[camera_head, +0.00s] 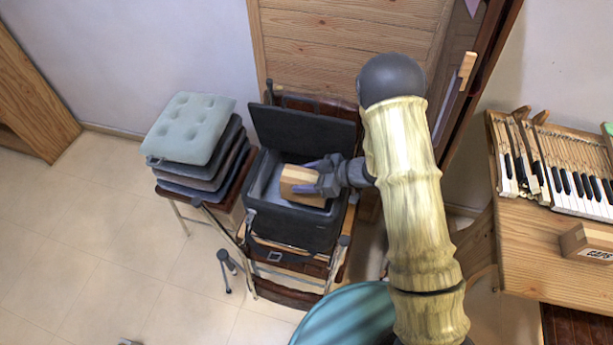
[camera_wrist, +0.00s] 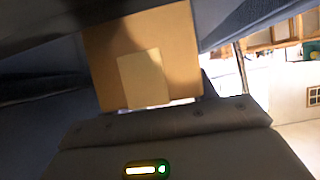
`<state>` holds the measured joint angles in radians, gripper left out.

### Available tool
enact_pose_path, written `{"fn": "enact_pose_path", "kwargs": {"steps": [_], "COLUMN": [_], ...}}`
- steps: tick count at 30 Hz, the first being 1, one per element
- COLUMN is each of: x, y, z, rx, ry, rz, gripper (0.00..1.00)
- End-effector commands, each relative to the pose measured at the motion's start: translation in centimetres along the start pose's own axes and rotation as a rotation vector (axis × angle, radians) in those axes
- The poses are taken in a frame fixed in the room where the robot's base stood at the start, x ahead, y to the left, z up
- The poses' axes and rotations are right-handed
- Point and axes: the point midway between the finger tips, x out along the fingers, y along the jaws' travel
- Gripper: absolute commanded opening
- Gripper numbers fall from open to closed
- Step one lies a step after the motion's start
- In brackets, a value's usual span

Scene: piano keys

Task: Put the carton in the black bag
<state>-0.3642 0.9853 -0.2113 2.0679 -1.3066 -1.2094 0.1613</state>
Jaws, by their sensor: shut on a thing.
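The carton (camera_head: 301,184) is a small tan box, held in my gripper (camera_head: 318,180) at the mouth of the black bag. The black bag (camera_head: 290,228) is an open dark box-like bag with its lid (camera_head: 303,128) raised at the back, standing on a chair. The carton is over the bag's opening, its lower part seeming to dip inside; I cannot tell whether it touches the bottom. My gripper reaches in from the right, shut on the carton. In the wrist view the carton (camera_wrist: 180,50) shows as a brown face with a paler patch, between dark gripper parts.
A stack of cushions (camera_head: 190,130) on a stool stands left of the bag. A teal round object (camera_head: 345,318) is at the bottom. Floor at left is free.

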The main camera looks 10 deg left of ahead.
Motion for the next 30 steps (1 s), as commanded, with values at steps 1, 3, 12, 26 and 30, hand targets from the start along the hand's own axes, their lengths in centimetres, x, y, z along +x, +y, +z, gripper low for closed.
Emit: {"fn": "enact_pose_path", "kwargs": {"steps": [1, 3, 12, 26, 30], "x": [0.0, 0.0, 0.4, 0.6, 0.6], "y": [0.0, 0.0, 0.0, 0.0, 0.0], "z": [0.0, 0.0, 0.7, 1.1, 1.1], "rx": [0.000, 0.000, 0.000, 0.000, 0.000], "ry": [0.001, 0.001, 0.002, 0.000, 0.000], "rz": [0.000, 0.000, 0.000, 0.000, 0.000], "gripper": [0.27, 0.27, 0.27, 0.78, 0.78]}}
